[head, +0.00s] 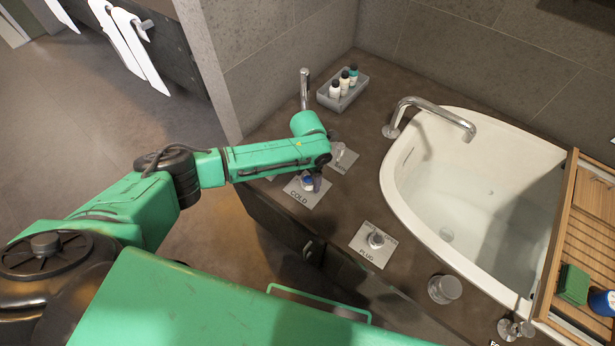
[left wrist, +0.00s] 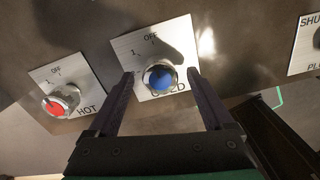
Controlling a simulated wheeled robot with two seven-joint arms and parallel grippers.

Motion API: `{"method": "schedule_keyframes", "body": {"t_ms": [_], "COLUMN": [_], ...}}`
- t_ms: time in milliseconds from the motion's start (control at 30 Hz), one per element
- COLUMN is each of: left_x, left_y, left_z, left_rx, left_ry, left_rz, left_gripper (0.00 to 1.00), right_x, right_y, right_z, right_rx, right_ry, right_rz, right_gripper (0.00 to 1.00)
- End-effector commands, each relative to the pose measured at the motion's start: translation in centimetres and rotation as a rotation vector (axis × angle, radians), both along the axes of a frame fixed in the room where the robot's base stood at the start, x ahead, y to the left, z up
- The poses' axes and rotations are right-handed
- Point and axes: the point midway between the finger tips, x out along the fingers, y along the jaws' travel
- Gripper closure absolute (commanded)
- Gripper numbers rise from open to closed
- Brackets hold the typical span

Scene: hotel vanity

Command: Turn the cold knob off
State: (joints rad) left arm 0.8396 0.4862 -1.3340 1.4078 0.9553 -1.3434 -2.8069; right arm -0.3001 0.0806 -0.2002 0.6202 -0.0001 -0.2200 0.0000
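The cold knob has a blue cap and a metal body, and shows in the left wrist view (left wrist: 160,77) and the head view (head: 307,183). It sits on a pale plate (left wrist: 180,33) marked OFF, 1 and COLD. My left gripper (left wrist: 160,73) is open, with one dark finger on each side of the knob. Gaps seem to show between fingers and knob; I cannot tell whether either touches. The knob's exact setting is unclear. In the head view the left gripper (head: 315,178) points down over the plate and partly hides it. My right gripper is not in view.
The hot knob (left wrist: 60,103), red-capped, is left of the cold one in the wrist view. The plug knob (head: 376,240) stands nearer the bathtub (head: 400,200). A tray of bottles (head: 343,88) and an upright metal spout (head: 304,88) are behind my gripper.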

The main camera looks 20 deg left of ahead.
Motion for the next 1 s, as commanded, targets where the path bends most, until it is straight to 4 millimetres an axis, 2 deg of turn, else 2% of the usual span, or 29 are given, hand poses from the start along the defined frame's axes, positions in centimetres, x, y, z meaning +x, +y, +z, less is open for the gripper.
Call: {"method": "schedule_keyframes", "body": {"t_ms": [233, 333, 467, 700, 800, 1000], "left_x": [-0.1, 0.0, 0.0, 0.1, 0.0, -0.1], "left_y": [0.0, 0.0, 0.0, 0.0, 0.0, 0.0], "left_z": [0.0, 0.8, 3.6, 10.7, 12.9, 14.6], "left_rx": [0.001, 0.000, 0.000, -0.001, 0.000, 0.002], "left_ry": [0.002, 0.001, -0.002, -0.003, -0.002, 0.001], "left_rz": [0.001, 0.001, 0.000, -0.001, 0.001, 0.000], "left_gripper": [0.16, 0.16, 0.16, 0.16, 0.16, 0.16], "right_x": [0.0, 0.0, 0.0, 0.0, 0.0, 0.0], "right_y": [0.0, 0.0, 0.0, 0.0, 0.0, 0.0], "right_z": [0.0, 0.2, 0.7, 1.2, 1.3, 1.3], "right_rx": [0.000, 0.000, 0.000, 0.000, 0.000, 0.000], "right_ry": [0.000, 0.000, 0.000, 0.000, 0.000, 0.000], "right_rz": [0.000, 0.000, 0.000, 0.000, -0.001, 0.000], "right_gripper": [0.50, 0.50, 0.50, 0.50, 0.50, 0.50]}}
